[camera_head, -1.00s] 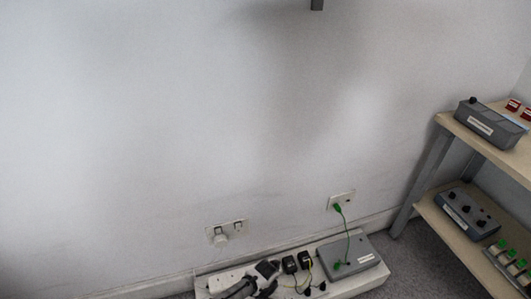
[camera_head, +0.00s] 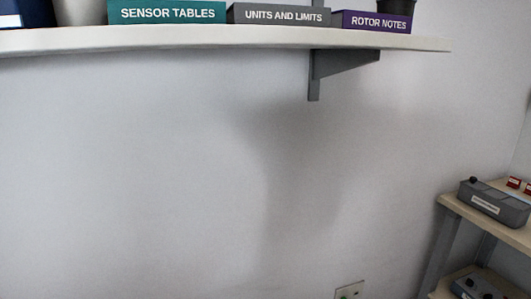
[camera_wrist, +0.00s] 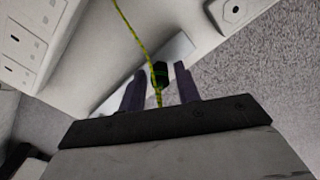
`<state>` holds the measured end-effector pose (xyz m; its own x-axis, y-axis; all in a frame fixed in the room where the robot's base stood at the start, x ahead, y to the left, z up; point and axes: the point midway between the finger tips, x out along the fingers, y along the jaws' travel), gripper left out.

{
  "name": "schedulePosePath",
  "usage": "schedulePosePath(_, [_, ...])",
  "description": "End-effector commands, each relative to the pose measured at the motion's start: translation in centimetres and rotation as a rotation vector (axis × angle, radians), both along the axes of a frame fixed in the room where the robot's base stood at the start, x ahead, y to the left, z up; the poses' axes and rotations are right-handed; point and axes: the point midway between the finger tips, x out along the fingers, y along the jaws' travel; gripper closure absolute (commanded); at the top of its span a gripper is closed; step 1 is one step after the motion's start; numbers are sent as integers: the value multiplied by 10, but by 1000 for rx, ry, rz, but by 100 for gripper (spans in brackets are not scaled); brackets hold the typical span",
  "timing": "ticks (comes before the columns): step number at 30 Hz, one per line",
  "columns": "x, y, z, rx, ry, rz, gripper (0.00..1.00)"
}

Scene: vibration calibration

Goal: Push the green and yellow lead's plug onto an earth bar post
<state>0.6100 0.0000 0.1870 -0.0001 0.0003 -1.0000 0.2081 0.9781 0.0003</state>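In the wrist view, the green and yellow lead (camera_wrist: 134,32) runs down from the top edge to between my gripper's fingers. Its small plug (camera_wrist: 160,72), black with some green, stands between the two dark purple fingers. My gripper (camera_wrist: 160,78) looks open around the plug, with a gap showing on each side. I cannot tell how deep between the fingers the plug sits. My gripper is out of the head view. I cannot make out an earth bar post in either current view.
A white wall shelf (camera_head: 230,39) on a grey bracket (camera_head: 315,75) holds labelled boxes. A wall plate (camera_head: 349,290) shows at the bottom. A rack with a grey box (camera_head: 493,203) stands right. The wrist view shows a white socket strip (camera_wrist: 30,35) and grey carpet (camera_wrist: 255,75).

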Motion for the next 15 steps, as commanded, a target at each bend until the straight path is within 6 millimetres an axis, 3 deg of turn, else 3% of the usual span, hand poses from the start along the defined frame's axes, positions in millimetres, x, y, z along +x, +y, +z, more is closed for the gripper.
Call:
schedulePosePath(1, [0, 0, 0, 0, 0, 0, 74])
schedulePosePath(7, [0, 0, 0, 0, 0, 0, 100])
schedulePosePath(15, [0, 0, -2, 0, 0, 0, 100])
